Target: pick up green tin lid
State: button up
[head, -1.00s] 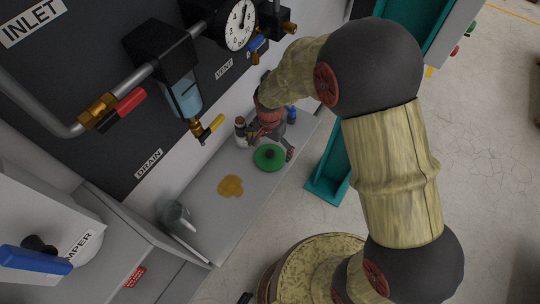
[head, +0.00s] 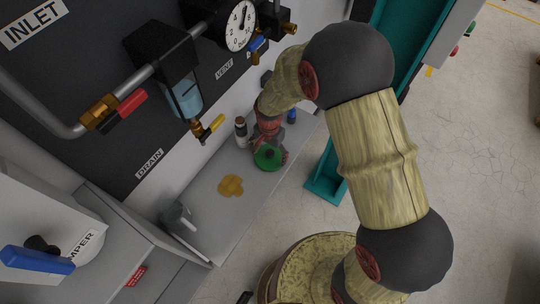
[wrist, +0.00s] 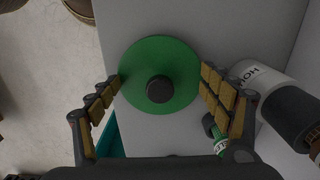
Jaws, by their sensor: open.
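The green tin lid (wrist: 160,62) is a flat round disc with a dark knob (wrist: 159,89) at its middle. It lies on the grey shelf (head: 211,208) and also shows in the head view (head: 265,163), partly covered by my gripper. My gripper (wrist: 161,84) is open, with its two padded fingers on either side of the lid in the wrist view. The fingertips are close to the lid's left and right edges. I cannot tell whether they touch it. The knob lies between the fingers.
A white labelled bottle with a dark cap (wrist: 262,92) stands close to the right finger. A small green-and-white item (wrist: 219,138) is near it. A yellow-brown spill (head: 230,186) and a grey scoop-like object (head: 177,217) lie along the shelf. Pipes and valves (head: 205,132) overhang the back.

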jog(key=shift+s, duration=0.15)
jog(key=c, duration=0.9)
jog(key=shift+c, duration=0.5)
